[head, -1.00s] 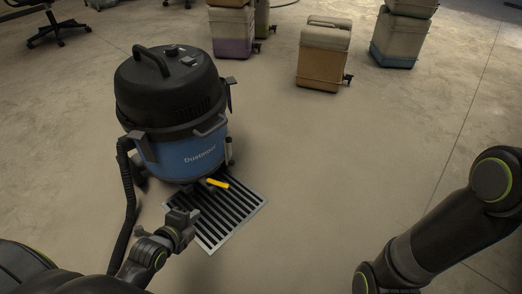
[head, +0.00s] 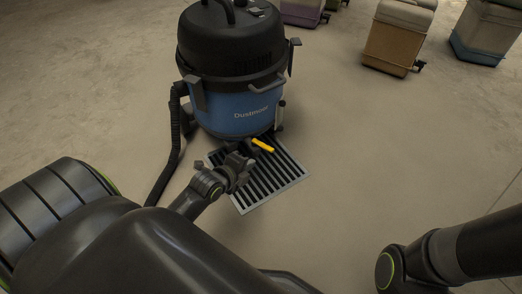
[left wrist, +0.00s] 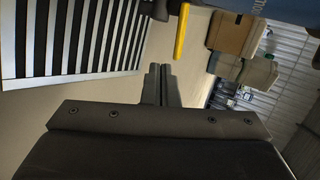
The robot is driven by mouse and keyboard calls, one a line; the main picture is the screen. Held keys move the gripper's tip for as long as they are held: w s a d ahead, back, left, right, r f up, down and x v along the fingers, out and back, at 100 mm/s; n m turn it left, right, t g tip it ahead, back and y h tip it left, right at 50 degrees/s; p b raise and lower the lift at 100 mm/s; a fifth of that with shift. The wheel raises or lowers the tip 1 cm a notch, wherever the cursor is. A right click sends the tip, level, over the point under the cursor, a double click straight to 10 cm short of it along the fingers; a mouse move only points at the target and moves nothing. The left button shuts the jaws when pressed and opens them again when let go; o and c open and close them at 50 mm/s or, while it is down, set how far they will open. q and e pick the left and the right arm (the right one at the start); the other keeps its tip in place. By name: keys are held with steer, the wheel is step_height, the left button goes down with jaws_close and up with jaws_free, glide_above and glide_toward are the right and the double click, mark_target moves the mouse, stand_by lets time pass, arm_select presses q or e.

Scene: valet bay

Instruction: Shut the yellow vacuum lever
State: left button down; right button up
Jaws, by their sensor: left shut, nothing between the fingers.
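The blue and black vacuum (head: 238,108) stands upright beside a floor grate. Its yellow lever (head: 263,145) sticks out low at its front, above the grate. My left gripper (head: 248,163) is shut and empty, just left of and below the lever in the head view. In the left wrist view, the closed fingertips (left wrist: 166,68) are close to the near end of the yellow lever (left wrist: 182,35), which lies slightly right of them. The lever's root is partly hidden in the head view. My right gripper is out of view; only its arm shows.
The slatted grate (head: 270,187) lies flat in the floor under the lever. A dark hose (head: 174,150) hangs at the vacuum's left. A tan bin (head: 397,38) stands at the back right. Bare floor is clear to the right.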

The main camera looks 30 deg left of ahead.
mark_target(263, 147)
arm_select(q)
steer(key=w+f+b, duration=0.1)
steer(key=w+b, duration=0.3)
steer(key=w, duration=0.2)
steer(key=shift+w+f, duration=0.3)
steer(key=shift+w, duration=0.1)
steer(key=shift+d, duration=0.1)
